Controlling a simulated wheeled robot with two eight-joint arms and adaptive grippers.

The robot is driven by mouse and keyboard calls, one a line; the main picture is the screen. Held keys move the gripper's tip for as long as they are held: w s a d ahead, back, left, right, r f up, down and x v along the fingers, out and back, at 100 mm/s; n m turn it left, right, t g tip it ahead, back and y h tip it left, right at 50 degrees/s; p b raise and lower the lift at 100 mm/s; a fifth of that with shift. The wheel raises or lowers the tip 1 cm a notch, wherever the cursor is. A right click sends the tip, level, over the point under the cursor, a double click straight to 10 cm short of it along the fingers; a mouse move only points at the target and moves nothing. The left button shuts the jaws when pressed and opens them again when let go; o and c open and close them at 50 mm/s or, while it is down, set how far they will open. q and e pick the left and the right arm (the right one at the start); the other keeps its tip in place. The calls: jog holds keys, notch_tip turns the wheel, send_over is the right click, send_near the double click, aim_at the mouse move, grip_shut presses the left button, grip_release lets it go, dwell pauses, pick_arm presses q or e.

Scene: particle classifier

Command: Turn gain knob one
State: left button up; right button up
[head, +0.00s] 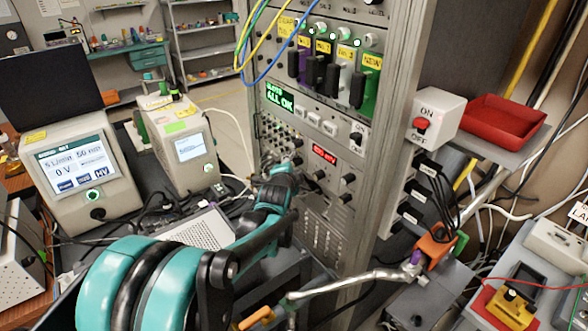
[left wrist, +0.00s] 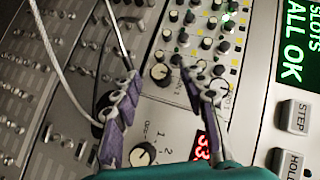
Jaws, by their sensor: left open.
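The rack panel of small knobs (head: 283,140) is at the centre of the head view. In the left wrist view it shows rotated, with a dark knob with a pale pointer (left wrist: 160,72) between the fingertips of my left gripper (left wrist: 155,67). My left gripper is open; contact with the knob cannot be told. The small labels are not clear enough to tell which knob is gain one. My right gripper is not in view.
A red numeric display (head: 324,155) and a green "ALL OK" screen (head: 280,97) are close to my left gripper. Thin cables (left wrist: 70,92) hang across the panel beside the left finger.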

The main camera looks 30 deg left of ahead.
pick_arm(q)
grip_shut()
